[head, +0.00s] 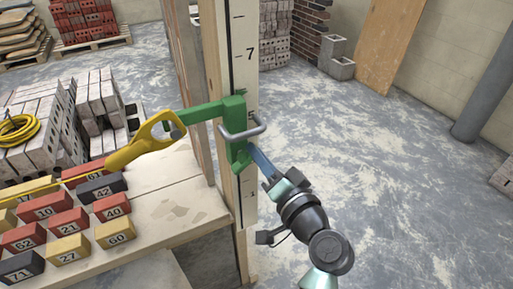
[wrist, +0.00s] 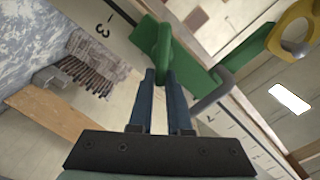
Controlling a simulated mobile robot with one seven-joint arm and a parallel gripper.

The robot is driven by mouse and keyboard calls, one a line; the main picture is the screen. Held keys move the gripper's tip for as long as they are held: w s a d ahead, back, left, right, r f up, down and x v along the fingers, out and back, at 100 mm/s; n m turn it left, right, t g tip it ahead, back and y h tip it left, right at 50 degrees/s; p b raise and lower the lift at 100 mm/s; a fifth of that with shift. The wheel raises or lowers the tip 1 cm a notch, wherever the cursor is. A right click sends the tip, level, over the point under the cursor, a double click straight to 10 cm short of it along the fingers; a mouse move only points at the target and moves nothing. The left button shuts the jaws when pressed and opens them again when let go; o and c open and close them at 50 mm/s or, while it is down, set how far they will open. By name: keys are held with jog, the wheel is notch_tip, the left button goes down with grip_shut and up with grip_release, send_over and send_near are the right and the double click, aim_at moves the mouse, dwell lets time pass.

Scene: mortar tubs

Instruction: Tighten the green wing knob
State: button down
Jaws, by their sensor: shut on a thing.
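A green bracket (head: 238,112) sits on a tall pale post (head: 242,40) marked with a number scale, and a green arm extends left from it. A grey bar handle (head: 243,132) sticks out from the bracket. In the wrist view, the green wing knob (wrist: 163,45) stands out from the green bracket (wrist: 192,65). My gripper (wrist: 161,75) is shut on the knob, with its blue fingers on either side of it. In the head view, my gripper (head: 254,153) reaches the bracket's lower right side, and the knob cannot be made out clearly there.
A yellow-handled tool (head: 145,148) meets the green arm's left end. Numbered blocks (head: 67,222) lie on a wooden bench (head: 165,205) at left. Brick stacks (head: 100,98) stand behind. The concrete floor to the right of the post is mostly open.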

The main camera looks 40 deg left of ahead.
jog(key=shift+w+f+m+p, duration=0.1)
jog(key=shift+f+m+p, duration=0.15)
jog(key=shift+m+p, duration=0.7)
jog(key=shift+w+f+m+p, duration=0.1)
jog(key=shift+f+m+p, duration=0.15)
jog(key=shift+m, duration=1.25)
jog(key=shift+w+f+m+p, duration=0.15)
jog(key=shift+m+p, duration=0.45)
jog(key=shift+m, duration=0.65)
jog(key=shift+s+f, duration=0.1)
jog(key=shift+s, duration=0.05)
jog(key=c, duration=0.9)
grip_release()
